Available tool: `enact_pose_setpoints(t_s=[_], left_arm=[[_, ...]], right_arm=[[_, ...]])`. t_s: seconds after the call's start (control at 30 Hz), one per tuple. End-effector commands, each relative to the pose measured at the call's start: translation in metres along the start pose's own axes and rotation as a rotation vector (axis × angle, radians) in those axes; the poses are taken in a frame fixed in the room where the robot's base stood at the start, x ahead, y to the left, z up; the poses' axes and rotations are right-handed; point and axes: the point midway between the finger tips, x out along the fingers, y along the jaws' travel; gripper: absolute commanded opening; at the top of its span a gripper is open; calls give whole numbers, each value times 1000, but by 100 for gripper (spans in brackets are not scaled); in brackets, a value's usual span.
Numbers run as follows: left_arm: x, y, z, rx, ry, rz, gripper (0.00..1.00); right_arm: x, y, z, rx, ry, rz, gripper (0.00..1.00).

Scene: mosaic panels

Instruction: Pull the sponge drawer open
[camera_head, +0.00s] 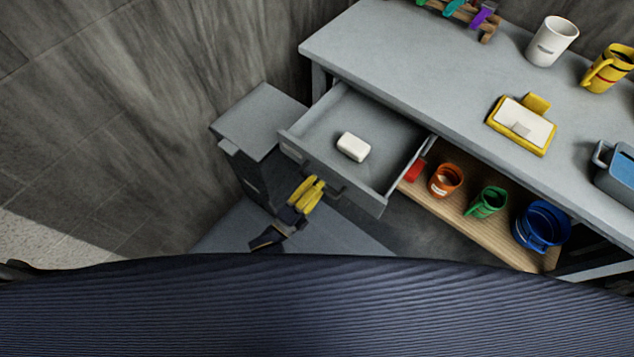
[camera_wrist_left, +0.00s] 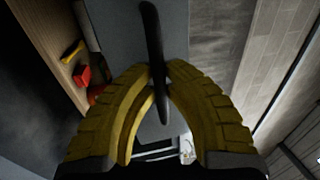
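The grey drawer (camera_head: 376,125) under the grey table stands pulled out, with a white block, likely the sponge (camera_head: 353,147), lying inside it. Its dark bar handle (camera_wrist_left: 153,35) is on the drawer front. My left gripper (camera_head: 316,181), with yellow fingers, is at the drawer front in the head view. In the left wrist view its fingertips (camera_wrist_left: 158,72) close in on both sides of the handle, and the handle's end passes between the fingers. Part of the handle is hidden by the fingers in the head view. My right gripper is not in view.
A wooden shelf (camera_head: 455,213) below the table holds orange, green and blue mugs. On the tabletop (camera_head: 400,60) are a white cup (camera_head: 551,41), a yellow mug (camera_head: 608,68), a yellow-edged float (camera_head: 521,125) and a grey bucket (camera_head: 616,172). A grey cabinet (camera_head: 259,121) stands left of the drawer.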

Motion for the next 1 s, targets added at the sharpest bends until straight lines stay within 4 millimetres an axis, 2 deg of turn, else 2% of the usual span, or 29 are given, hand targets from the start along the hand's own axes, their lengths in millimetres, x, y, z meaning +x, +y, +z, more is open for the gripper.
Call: enact_pose_setpoints(t_s=[0.03, 0.2, 0.43, 0.57, 0.67, 1.0], left_arm=[[0, 0, 0, 0, -1, 1, 16], [0, 0, 0, 0, 0, 0, 34], [0, 0, 0, 0, 0, 0, 34], [-7, 1, 0, 0, -1, 2, 34], [-19, 1, 0, -1, -1, 3, 34], [-78, 1, 0, -1, 0, 3, 34]], right_arm=[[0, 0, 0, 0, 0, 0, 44], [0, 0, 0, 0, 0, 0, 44], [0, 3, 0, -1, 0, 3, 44], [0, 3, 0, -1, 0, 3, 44], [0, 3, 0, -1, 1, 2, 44], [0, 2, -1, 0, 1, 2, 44]])
